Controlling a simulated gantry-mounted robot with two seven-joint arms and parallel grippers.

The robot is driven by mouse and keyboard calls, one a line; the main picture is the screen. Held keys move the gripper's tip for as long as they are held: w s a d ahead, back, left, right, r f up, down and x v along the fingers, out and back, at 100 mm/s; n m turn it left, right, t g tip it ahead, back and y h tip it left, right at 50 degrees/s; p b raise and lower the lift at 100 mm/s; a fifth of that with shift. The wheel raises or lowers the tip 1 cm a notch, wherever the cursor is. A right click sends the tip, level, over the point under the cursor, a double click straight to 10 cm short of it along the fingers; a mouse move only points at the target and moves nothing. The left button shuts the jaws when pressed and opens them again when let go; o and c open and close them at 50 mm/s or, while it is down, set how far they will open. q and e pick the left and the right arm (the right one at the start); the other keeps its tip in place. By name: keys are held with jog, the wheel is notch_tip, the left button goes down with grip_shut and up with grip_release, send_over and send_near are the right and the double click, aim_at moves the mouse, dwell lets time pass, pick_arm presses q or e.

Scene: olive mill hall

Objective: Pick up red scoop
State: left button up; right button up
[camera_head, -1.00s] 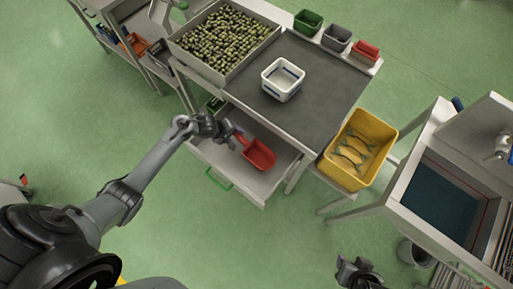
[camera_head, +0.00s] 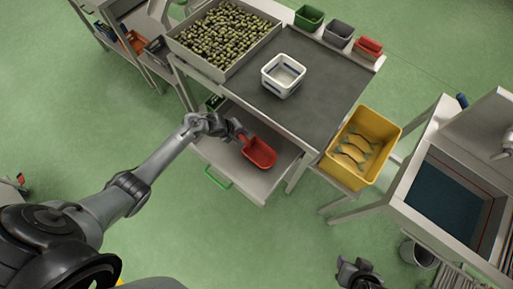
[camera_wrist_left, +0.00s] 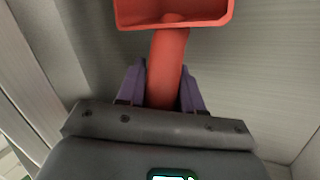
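The red scoop (camera_head: 260,153) lies in the pulled-out drawer (camera_head: 257,188) under the bench, its bowl toward the right. My left gripper (camera_head: 238,134) is at the scoop's handle in the head view. In the left wrist view the two purple-grey fingers (camera_wrist_left: 163,88) stand close against both sides of the red handle (camera_wrist_left: 168,65), with no clear gap. The scoop's bowl (camera_wrist_left: 173,12) is cut off by the top edge there. My right gripper (camera_head: 358,272) hangs over the floor at the bottom, empty as far as I see; its fingers are too small to judge.
A green drawer handle (camera_head: 217,178) is at the drawer's front. Above, the bench (camera_head: 325,100) carries an olive tray (camera_head: 196,62), a white container (camera_head: 283,77) and small green, grey and red bins. A yellow crate (camera_head: 335,172) stands right of the drawer.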

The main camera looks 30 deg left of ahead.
pick_arm(q)
grip_shut()
jog(key=shift+r, duration=0.15)
